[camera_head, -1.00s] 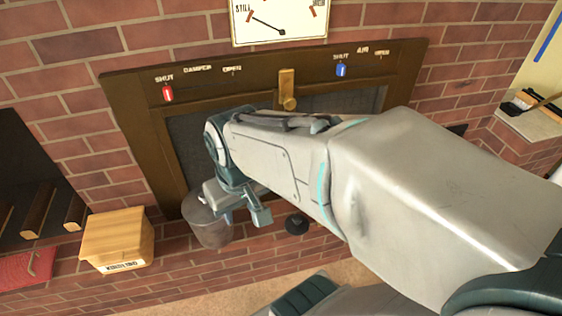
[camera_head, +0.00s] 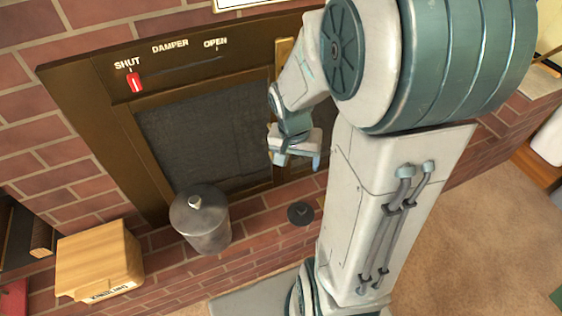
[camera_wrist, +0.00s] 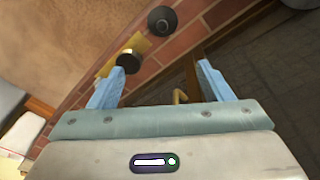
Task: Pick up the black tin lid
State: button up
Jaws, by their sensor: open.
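The black tin lid (camera_head: 300,213) is a small dark disc with a raised centre knob. It lies on the brick ledge, right of a grey lidded tin (camera_head: 205,232). In the wrist view, a dark round piece that looks like this lid (camera_wrist: 162,20) is at the top, beyond the fingertips and slightly right of centre. My gripper (camera_head: 298,160) is open and empty, above the lid in the head view and apart from it. Its two blue fingers show in the wrist view (camera_wrist: 161,70). A dark round knob-like piece (camera_wrist: 128,62) appears near the left fingertip; I cannot tell what it belongs to.
A brown-framed dark panel (camera_head: 205,135) with a red damper slider (camera_head: 134,82) stands behind the ledge. A wooden box (camera_head: 97,262) sits at the left. The ledge between tin and lid is clear. Open floor (camera_head: 470,220) lies at the right.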

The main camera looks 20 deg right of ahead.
aim_at(301, 209)
jog(key=w+d+f+m+b, duration=0.1)
jog(key=f+m+b, duration=0.1)
jog(key=f, duration=0.7)
jog(key=w+d+f+m+y+b, duration=0.1)
jog(key=d+f+m+b, duration=0.1)
jog(key=f, duration=0.8)
jog(key=w+d+f+m+b, duration=0.2)
jog(key=f+m+b, duration=0.1)
jog(key=f, duration=0.6)
jog(key=shift+f+g+b, duration=0.25)
jog(key=shift+g+b, duration=0.05)
jog(key=shift+b, duration=0.35)
jog(key=shift+f+b, duration=1.45)
jog(key=shift+f, duration=1.45)
jog(key=shift+s, duration=0.1)
jog(key=c, duration=1.4)
